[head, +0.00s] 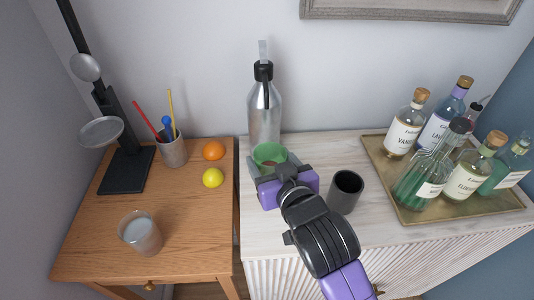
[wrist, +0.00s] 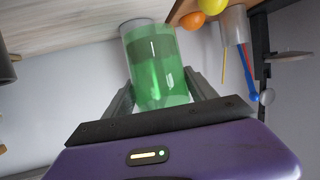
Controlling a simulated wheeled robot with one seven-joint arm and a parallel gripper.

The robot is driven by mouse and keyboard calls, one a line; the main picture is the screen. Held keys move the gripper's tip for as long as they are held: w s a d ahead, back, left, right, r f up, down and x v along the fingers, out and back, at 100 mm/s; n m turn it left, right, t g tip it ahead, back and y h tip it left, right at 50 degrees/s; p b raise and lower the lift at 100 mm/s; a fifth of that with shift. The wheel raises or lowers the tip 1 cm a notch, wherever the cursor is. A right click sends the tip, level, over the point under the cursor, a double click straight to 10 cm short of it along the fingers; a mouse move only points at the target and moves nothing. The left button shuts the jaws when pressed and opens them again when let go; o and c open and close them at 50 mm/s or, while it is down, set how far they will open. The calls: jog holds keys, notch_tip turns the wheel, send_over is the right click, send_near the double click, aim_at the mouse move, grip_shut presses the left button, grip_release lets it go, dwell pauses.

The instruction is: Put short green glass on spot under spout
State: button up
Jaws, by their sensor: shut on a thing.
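The short green glass (head: 269,153) is see-through and stands between the fingers of my gripper (head: 272,168), which is shut on it. In the wrist view the green glass (wrist: 158,68) sits between both fingers of my gripper (wrist: 160,88). A silver bottle with a black top (head: 264,110) stands just behind the glass, against the wall; a dark part hangs down its front, likely the spout. I cannot tell whether the glass touches the cabinet top. No marked spot can be made out; the glass and my gripper cover the area before the bottle.
A dark cup (head: 345,190) stands close right of my gripper. A brass tray (head: 415,210) with several bottles is at the right. On the wooden table are an orange (head: 214,149), a lemon (head: 213,177), a pen cup (head: 173,152), a clear glass (head: 140,233) and a black stand (head: 127,168).

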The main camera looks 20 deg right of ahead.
aim_at(267, 156)
jog(key=w, duration=0.2)
jog(key=w+d, duration=0.1)
jog(key=w, duration=0.2)
jog(key=w+d+p, duration=0.1)
jog(key=w, duration=0.1)
jog(key=shift+w+d+r, duration=0.1)
jog(key=shift+w+d, duration=0.05)
jog(key=shift+w, duration=0.05)
jog(key=shift+s+f, duration=0.1)
jog(key=shift+f, duration=3.2)
jog(key=shift+f+p, duration=0.25)
jog(key=shift+p, duration=0.15)
jog(key=o, duration=1.8)
jog(key=shift+f, duration=0.15)
jog(key=shift+c, duration=0.2)
jog(key=b+v, duration=0.1)
jog(key=v, duration=1)
jog(key=shift+s+r, duration=0.25)
jog(key=shift+s, duration=0.1)
